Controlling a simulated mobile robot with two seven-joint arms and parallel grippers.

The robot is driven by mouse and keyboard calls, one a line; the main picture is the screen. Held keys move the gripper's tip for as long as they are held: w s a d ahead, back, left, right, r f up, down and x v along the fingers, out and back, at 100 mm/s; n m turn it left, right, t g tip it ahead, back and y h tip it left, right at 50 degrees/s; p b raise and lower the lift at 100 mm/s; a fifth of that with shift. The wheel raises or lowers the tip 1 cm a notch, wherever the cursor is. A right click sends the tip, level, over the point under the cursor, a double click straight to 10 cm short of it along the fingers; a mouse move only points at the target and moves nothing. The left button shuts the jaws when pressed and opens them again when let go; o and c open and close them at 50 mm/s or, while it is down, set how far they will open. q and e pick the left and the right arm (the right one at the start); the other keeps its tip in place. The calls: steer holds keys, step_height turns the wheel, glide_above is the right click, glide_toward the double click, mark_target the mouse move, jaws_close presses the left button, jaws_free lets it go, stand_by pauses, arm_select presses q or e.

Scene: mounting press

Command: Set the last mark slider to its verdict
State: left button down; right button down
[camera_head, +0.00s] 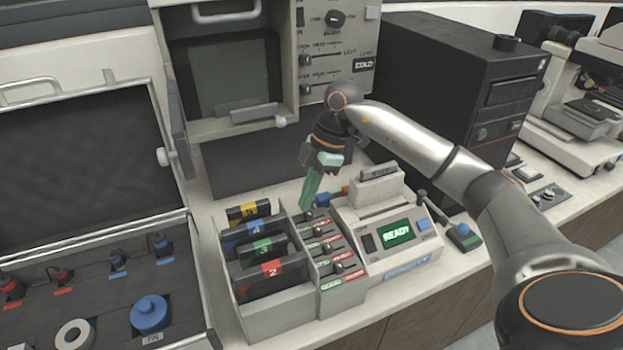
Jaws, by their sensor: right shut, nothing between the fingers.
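The mark slider panel (325,267) stands at the right side of a grey rack, with several rows of dark slider knobs between green and red labels. The nearest row's knob (338,268) sits between its green label (330,285) and red label (356,274); its exact setting is too small to tell. My right gripper (305,207) points down at the far end of the panel, its green fingers together and empty. The fingertips are close to the farthest knob (309,215); I cannot tell whether they touch it. My left gripper is out of view.
The rack (258,325) holds upright numbered cassettes, including a red-labelled 2 (271,270). A device with a green READY screen (397,232) stands right of the panel. An open case (95,205) lies left, and a press cabinet (225,75) stands behind.

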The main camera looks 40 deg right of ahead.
mark_target(309, 216)
steer(key=shift+x, duration=1.75)
